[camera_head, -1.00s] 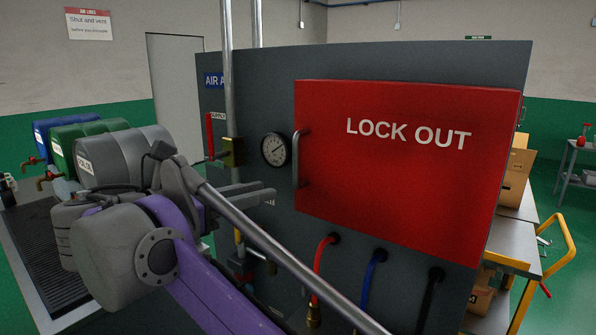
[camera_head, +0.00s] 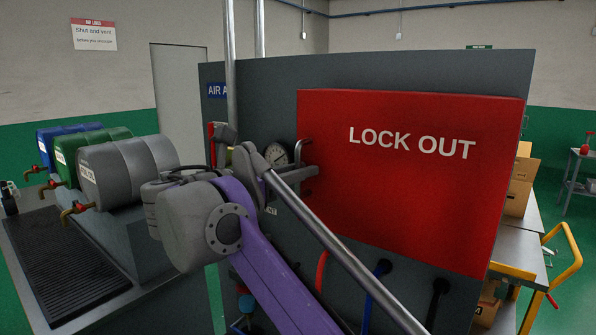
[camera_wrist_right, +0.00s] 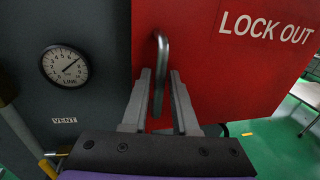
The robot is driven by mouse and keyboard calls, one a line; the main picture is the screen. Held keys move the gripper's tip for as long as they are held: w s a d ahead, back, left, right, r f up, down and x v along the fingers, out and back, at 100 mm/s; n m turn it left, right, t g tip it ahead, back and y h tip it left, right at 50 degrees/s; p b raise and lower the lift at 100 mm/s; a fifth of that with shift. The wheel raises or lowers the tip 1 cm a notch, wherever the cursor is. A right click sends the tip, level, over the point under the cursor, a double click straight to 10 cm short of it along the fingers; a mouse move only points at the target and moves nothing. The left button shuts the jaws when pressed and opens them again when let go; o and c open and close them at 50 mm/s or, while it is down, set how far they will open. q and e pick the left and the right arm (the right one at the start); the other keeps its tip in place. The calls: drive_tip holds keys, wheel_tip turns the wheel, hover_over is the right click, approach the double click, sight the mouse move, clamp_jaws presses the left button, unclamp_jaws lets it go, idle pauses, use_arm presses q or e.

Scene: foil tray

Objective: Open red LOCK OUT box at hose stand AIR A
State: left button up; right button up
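The red LOCK OUT box (camera_head: 410,200) is on the dark grey panel of the hose stand, its front flat and looking shut. A metal bar handle (camera_head: 306,146) stands upright at its left edge; it also shows in the right wrist view (camera_wrist_right: 159,62). My right gripper (camera_head: 311,180) is at the handle's lower part. In the right wrist view its two fingers (camera_wrist_right: 161,74) are apart, with the handle between them and gaps visible on both sides. The blue AIR A sign (camera_head: 216,90) is partly hidden by a pipe. My left gripper is not in view.
A pressure gauge (camera_head: 277,155) sits left of the box, partly behind my right arm. Red, blue (camera_head: 374,285) and black hoses hang below the box.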

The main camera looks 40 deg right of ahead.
clamp_jaws()
idle(1.4)
